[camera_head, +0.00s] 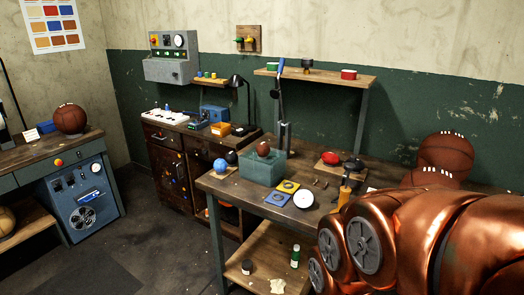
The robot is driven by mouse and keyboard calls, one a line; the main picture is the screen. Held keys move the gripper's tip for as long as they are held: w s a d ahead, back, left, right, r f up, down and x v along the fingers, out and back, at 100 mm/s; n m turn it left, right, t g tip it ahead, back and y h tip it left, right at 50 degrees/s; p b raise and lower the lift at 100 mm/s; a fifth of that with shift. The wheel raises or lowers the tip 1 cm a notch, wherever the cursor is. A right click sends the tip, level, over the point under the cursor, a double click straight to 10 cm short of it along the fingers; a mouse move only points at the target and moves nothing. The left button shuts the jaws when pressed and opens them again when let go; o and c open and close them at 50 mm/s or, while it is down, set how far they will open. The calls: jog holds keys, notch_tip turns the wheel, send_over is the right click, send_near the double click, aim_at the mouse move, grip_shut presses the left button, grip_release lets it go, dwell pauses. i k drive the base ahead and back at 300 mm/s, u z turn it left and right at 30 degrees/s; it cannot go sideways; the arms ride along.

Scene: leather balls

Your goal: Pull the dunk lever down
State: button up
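The dunk lever (281,68) appears to be the upright dark rod with a blue grip at its top, rising behind the workbench's teal tank. It stands raised, beside a dark post (284,137). The open teal tank (262,170) sits on the middle workbench, with a small brown ball (263,148) at its top; I cannot tell whether the ball is held or resting. My copper-coloured arm fills the lower right, well apart from the lever. I cannot make out my gripper's fingers.
The workbench (235,184) holds a blue ball (220,165), a white dial (304,200), yellow and blue pads, and a red-topped item (330,158) on a board. Basketballs (445,155) stand at the right. A wall shelf (318,78) is behind the lever.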

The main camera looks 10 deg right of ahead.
aim_at(274, 93)
jog(key=u, duration=0.3)
jog(key=k, duration=0.3)
jog(key=z, duration=0.8)
jog(key=i, duration=0.75)
jog(key=u, duration=0.6)
jog(key=i, duration=0.5)
jog(key=u, duration=0.35)
